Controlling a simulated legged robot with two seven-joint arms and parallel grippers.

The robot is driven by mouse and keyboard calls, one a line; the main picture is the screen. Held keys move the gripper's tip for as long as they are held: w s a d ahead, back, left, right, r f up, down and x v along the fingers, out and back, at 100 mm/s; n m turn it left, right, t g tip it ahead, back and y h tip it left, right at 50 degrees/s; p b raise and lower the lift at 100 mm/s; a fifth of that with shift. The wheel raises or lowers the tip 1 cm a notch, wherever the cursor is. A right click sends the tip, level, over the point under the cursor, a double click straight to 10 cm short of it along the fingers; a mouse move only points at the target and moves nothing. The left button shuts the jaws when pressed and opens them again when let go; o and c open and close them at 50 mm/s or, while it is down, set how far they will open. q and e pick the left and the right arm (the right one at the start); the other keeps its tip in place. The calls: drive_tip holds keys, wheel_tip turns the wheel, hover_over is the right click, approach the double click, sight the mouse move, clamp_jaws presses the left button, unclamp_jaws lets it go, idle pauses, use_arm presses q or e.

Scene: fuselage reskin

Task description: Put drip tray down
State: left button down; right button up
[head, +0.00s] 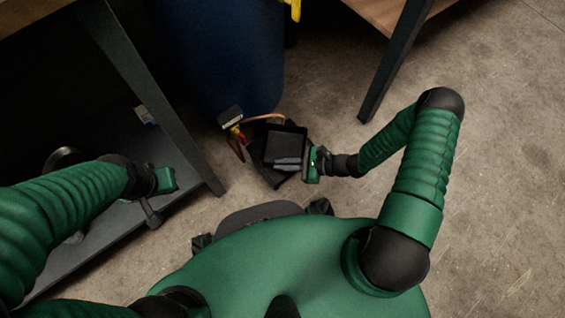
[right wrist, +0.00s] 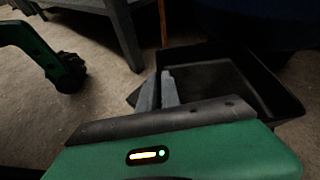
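The drip tray is a black, shallow, open box. In the head view the drip tray (head: 285,146) is low by the foot of the blue barrel, just right of a small valve. In the right wrist view the drip tray (right wrist: 275,85) fills the upper right. My right gripper (head: 288,163) is at the tray's near edge. Its grey fingers (right wrist: 161,90) appear close together on the tray's wall. A dark shape shows under the tray; I cannot tell whether the tray touches the floor. My left gripper (head: 152,214) is by the shelf at left, its fingers unclear.
The blue barrel (head: 225,60) stands behind the tray, with a red and yellow valve (head: 238,136) and a copper-coloured pipe (head: 264,116) near it. A dark shelf frame (head: 150,95) is at left. A table leg (head: 395,60) is at upper right. Concrete floor (head: 500,150) is clear at right.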

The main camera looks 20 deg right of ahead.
drive_tip(key=o, duration=0.3)
drive_tip(key=shift+a, duration=0.15)
drive_tip(key=shift+d+r, duration=0.1)
drive_tip(key=shift+d, duration=0.1)
drive_tip(key=p+v, duration=0.8)
drive_tip(key=v, duration=0.3)
drive_tip(key=r+n+g+h, duration=0.1)
drive_tip(key=r+n+h, duration=0.3)
drive_tip(key=r+n, duration=0.3)
drive_tip(key=s+a+r+n+g+h, duration=0.1)
drive_tip(key=r+n+h, duration=0.3)
drive_tip(key=r+n, duration=0.3)
drive_tip(key=r+n+g+h, duration=0.1)
drive_tip(key=r+n+h, duration=0.3)
drive_tip(key=r+n, duration=0.4)
drive_tip(key=shift+s+a+r+g, duration=0.1)
drive_tip(key=shift+s+r+g, duration=0.1)
drive_tip(key=shift+r, duration=0.65)
drive_tip(key=shift+s+a+r+g, duration=0.1)
drive_tip(key=shift+s+r, duration=0.1)
drive_tip(key=shift+r, duration=0.7)
